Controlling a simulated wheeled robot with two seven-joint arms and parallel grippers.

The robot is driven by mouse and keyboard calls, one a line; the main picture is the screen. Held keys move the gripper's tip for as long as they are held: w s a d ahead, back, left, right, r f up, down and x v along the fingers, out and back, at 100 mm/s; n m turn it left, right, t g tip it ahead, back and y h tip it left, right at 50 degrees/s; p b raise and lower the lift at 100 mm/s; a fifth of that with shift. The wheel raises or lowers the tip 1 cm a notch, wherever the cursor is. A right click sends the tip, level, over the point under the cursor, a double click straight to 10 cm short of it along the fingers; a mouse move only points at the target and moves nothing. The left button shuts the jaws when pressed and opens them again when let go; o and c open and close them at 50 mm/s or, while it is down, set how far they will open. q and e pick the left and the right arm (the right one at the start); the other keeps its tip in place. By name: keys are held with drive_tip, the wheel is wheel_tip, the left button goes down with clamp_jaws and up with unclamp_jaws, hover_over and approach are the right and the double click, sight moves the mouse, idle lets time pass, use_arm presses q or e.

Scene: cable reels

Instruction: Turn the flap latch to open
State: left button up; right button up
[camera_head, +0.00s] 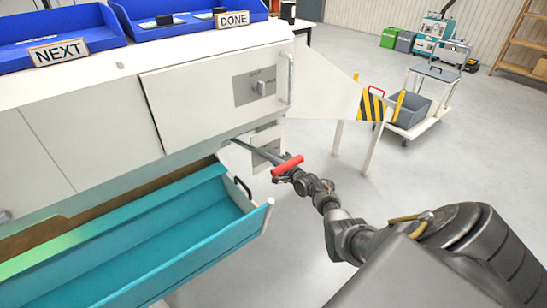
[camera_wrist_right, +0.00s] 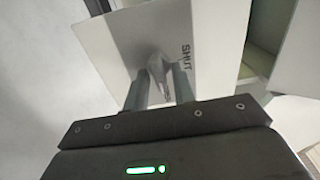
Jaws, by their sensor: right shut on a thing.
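In the right wrist view a grey latch knob (camera_wrist_right: 157,66) sits on a pale plate (camera_wrist_right: 125,42) marked SHUT. My right gripper (camera_wrist_right: 160,78) has one finger on each side of the knob and is shut on it. In the head view my right arm reaches in from the lower right, to the area below the machine's front edge. The fingertips and the held knob are hidden there. Another grey knob (camera_head: 261,87) on a grey plate shows on the white door above; its label is too small to read. My left gripper is not in view.
Blue bins (camera_head: 60,22) with NEXT and DONE signs stand on top. A trolley (camera_head: 420,115) stands at the right.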

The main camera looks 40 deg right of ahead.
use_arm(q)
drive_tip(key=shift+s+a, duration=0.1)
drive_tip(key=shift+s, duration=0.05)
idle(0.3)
use_arm(e)
drive_tip(key=o, duration=0.7)
drive_tip(key=shift+c, duration=0.2)
